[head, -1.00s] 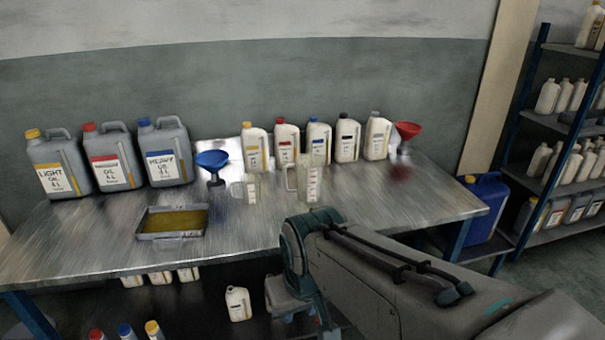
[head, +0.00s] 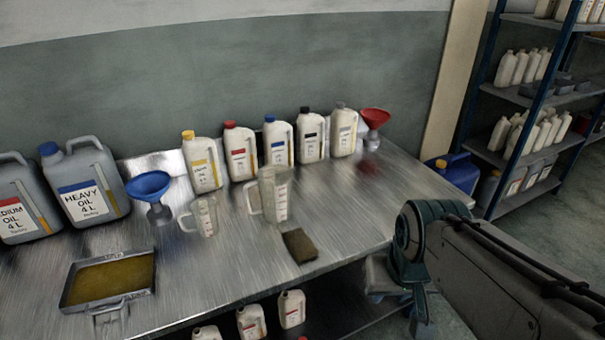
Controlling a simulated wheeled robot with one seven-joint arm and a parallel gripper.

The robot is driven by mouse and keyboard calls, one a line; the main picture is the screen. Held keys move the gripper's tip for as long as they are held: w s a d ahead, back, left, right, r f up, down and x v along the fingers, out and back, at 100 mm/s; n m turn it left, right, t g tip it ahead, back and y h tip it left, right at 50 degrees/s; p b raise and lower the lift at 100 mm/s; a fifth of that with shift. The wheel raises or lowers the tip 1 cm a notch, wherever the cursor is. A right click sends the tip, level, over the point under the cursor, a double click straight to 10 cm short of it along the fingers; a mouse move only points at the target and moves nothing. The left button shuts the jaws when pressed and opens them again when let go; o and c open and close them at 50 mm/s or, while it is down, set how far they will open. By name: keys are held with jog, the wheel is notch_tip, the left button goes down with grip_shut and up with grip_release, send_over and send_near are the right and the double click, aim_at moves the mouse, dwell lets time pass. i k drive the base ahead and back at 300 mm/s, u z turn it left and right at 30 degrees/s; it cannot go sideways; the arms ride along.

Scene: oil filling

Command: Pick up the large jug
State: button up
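The large jug (head: 274,195) is a clear measuring jug with red markings and a handle on its left side. It stands upright on the metal workbench (head: 340,215), right of a smaller clear jug (head: 206,217). My arm enters from the lower right and bends down in front of the bench's right front edge, apart from the large jug. My gripper is not visible in the head view, and nothing touches the jug.
Behind the jugs stands a row of white oil bottles (head: 242,153). A blue funnel (head: 149,186) and a heavy oil canister (head: 88,186) are at left. A brown sponge (head: 299,246) lies in front of the large jug. An oil-filled tray (head: 101,310) is front left. A red funnel (head: 374,120) stands back right.

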aim_at(274, 182)
jog(key=u, duration=0.2)
jog(key=i, duration=0.95)
jog(key=u, duration=0.65)
